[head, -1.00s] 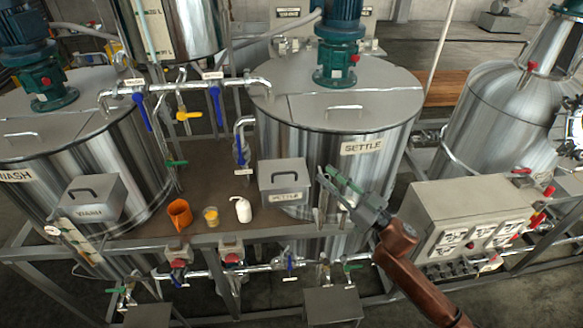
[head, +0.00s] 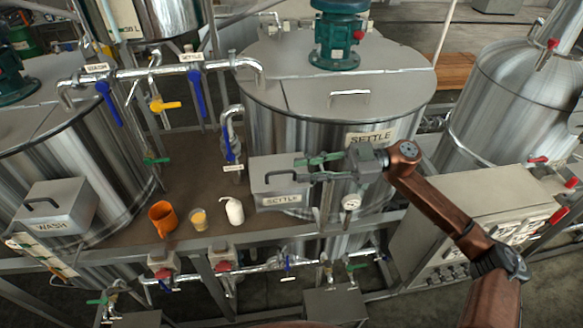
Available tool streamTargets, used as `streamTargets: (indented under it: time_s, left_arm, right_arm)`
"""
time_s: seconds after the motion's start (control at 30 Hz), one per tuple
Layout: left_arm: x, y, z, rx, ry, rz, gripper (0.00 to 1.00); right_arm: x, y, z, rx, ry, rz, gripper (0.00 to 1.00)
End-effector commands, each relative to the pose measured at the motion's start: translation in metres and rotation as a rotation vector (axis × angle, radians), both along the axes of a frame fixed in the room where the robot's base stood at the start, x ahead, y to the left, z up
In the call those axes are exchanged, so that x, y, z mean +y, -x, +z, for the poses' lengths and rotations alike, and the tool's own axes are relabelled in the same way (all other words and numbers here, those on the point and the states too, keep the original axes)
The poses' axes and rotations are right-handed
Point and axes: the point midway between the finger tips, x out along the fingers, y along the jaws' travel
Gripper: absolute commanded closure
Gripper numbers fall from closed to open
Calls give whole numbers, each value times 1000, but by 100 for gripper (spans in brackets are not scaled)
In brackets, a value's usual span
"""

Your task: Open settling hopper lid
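The settling hopper (head: 282,199) is a grey metal box labelled SETTLE, on the brown bench in front of the SETTLE tank. Its lid (head: 267,164) looks closed. A dark handle (head: 279,179) shows on it, partly overlapped by my fingers. My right gripper (head: 296,169) reaches in from the right. Its two fingers are apart, one above the other, and point left over the hopper's right part, close to the handle. I cannot tell whether they touch it. Nothing shows between them. My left gripper is not in view.
An orange cup (head: 163,220), a small yellowish beaker (head: 199,219) and a white bottle (head: 234,211) stand left of the hopper. The WASH hopper (head: 55,212) is further left. A pressure gauge (head: 351,202) is below my gripper. The control box (head: 432,215) stands at right.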

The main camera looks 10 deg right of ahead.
Motion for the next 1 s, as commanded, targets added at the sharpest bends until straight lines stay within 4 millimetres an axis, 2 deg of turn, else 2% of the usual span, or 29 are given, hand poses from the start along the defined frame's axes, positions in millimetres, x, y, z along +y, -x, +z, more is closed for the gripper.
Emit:
streamTargets:
  time_s: [0.1, 0.23, 0.43, 0.63, 1.0]
  left_arm:
    - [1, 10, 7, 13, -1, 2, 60]
    - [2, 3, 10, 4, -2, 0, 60]
    - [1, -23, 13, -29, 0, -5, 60]
    - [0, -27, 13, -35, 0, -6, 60]
    - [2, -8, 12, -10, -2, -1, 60]
  right_arm:
    - [19, 1, 3, -1, -3, 1, 76]
    - [32, 0, 1, 1, -2, -2, 76]
    - [38, 1, 0, 0, -1, -5, 76]
    - [38, 1, 0, 0, -1, -5, 76]
    - [38, 0, 0, 0, -2, -5, 100]
